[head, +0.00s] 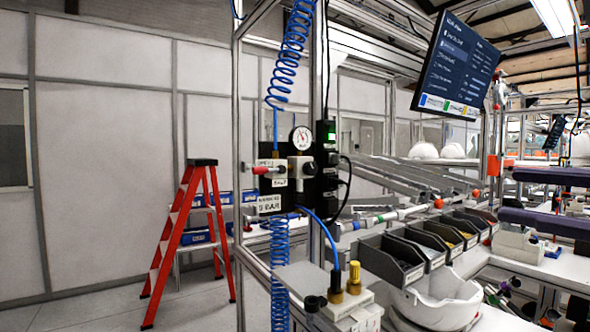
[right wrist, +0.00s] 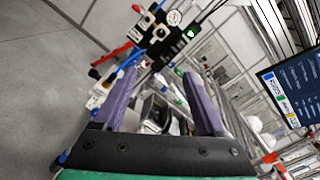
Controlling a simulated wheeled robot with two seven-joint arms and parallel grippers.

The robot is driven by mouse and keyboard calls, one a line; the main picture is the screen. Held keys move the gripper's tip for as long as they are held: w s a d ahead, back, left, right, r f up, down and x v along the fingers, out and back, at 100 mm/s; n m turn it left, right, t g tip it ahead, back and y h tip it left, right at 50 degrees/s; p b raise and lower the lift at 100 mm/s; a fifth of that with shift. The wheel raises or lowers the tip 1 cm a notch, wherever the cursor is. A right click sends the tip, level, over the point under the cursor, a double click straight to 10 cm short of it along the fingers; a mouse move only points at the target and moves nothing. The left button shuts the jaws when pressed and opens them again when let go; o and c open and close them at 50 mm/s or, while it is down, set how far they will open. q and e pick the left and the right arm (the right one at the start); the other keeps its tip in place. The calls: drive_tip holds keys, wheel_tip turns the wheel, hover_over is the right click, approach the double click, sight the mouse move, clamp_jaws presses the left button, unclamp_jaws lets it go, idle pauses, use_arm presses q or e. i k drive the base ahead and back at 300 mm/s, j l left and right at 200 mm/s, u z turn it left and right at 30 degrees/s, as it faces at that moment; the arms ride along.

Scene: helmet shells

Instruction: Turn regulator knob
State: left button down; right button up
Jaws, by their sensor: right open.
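The regulator (head: 297,167) is a dark block on an upright post, left of centre in the head view. In the right wrist view the regulator (right wrist: 160,32) and gauge (right wrist: 174,17) show tilted at the top, beyond the fingers. My right gripper (head: 512,196) is at the right edge of the head view, open and well apart from the knob. Its purple fingers (right wrist: 160,74) have nothing between them. My left gripper is not in view.
A blue coiled hose (head: 292,55) hangs above the regulator and another below. A monitor (head: 457,65) hangs above. A red ladder (head: 186,235) stands left.

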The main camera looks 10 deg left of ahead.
sight(310, 168)
drive_tip(key=i+j, duration=0.7)
drive_tip(key=j, duration=0.15)
